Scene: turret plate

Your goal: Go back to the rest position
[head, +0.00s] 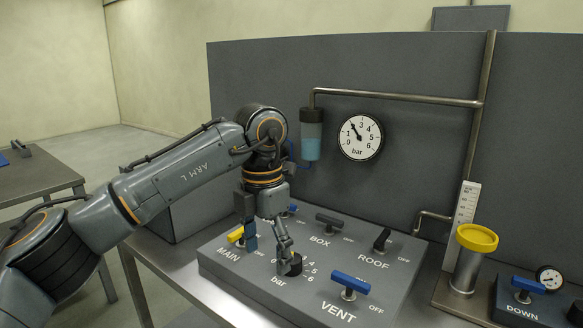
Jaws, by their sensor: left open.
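My left gripper (269,253) points down over the grey valve panel (225,258), with its two fingers apart. One fingertip is close to the black bar knob (290,267); I cannot tell whether they touch. The other finger is beside the yellow MAIN lever (236,235) and partly covers the area around it. My left arm (180,180) reaches in from the left, across the bench. My right gripper is not in view.
The panel also carries a BOX lever (329,220), a ROOF lever (381,239) and a blue VENT lever (350,283). Behind are a gauge (361,137), pipe (400,96) and filter bowl (311,130). A yellow-topped cylinder (477,239) stands right. Open floor lies at left.

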